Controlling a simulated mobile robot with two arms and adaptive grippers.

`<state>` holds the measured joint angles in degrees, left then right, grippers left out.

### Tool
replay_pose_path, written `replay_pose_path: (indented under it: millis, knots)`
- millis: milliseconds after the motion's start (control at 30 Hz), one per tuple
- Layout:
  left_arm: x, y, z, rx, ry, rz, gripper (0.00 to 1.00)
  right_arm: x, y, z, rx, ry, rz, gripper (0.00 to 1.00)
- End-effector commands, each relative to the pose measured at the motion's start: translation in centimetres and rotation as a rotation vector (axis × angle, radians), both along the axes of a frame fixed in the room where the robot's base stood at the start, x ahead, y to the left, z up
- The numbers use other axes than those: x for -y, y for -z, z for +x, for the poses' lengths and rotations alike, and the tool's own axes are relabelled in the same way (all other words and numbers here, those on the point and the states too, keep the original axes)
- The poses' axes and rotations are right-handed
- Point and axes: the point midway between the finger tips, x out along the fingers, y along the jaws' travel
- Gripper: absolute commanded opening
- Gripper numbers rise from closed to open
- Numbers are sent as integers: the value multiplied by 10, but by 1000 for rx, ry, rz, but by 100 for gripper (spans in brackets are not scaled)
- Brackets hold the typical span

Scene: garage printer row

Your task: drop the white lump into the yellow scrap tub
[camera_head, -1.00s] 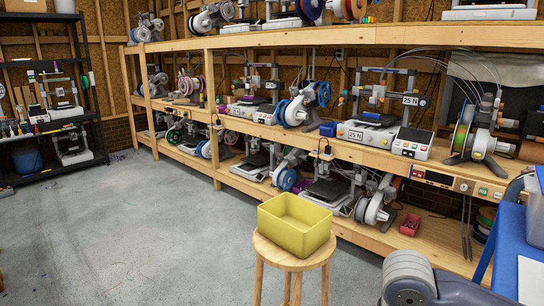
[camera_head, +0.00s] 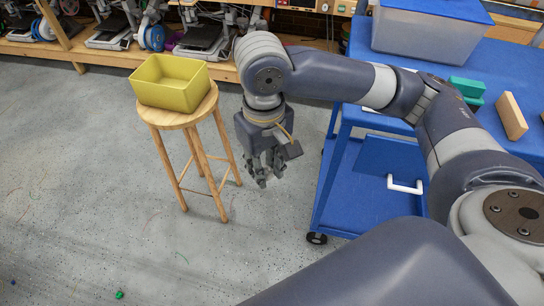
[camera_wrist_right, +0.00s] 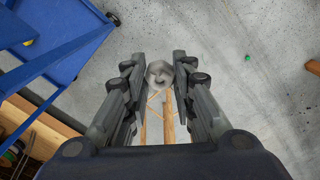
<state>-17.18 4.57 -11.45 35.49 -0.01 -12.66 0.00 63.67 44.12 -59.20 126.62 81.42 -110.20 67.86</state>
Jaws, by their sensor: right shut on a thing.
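The yellow scrap tub (camera_head: 170,85) sits upright on a round wooden stool (camera_head: 170,116); its visible inside looks empty. My right gripper (camera_head: 262,178) points down to the right of the stool, apart from the tub. In the right wrist view, its fingers (camera_wrist_right: 159,82) are shut on the whitish round lump (camera_wrist_right: 159,74) at their tips. The lump cannot be made out in the head view, where the fingers hide it. My left gripper is not in view.
A blue cart (camera_head: 340,200) with a clear, blue-lidded bin (camera_head: 430,32), green blocks and a tan block stands right of the gripper. The wooden printer bench (camera_head: 110,58) runs behind the stool. Grey floor (camera_head: 70,200) is open at left and front.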

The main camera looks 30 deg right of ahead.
Motion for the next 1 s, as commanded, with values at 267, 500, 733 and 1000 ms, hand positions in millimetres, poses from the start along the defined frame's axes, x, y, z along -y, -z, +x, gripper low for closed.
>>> replay_pose_path:
  millis: [267,500,733,1000]
  knots:
    - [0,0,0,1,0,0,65,-59,-45,18,5,-305,3,15]
    - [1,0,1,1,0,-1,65,-94,-73,29,3,-501,0,15]
    - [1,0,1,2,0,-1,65,-108,-76,35,0,-589,1,15]
    - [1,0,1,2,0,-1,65,-128,-51,55,-2,-786,2,15]
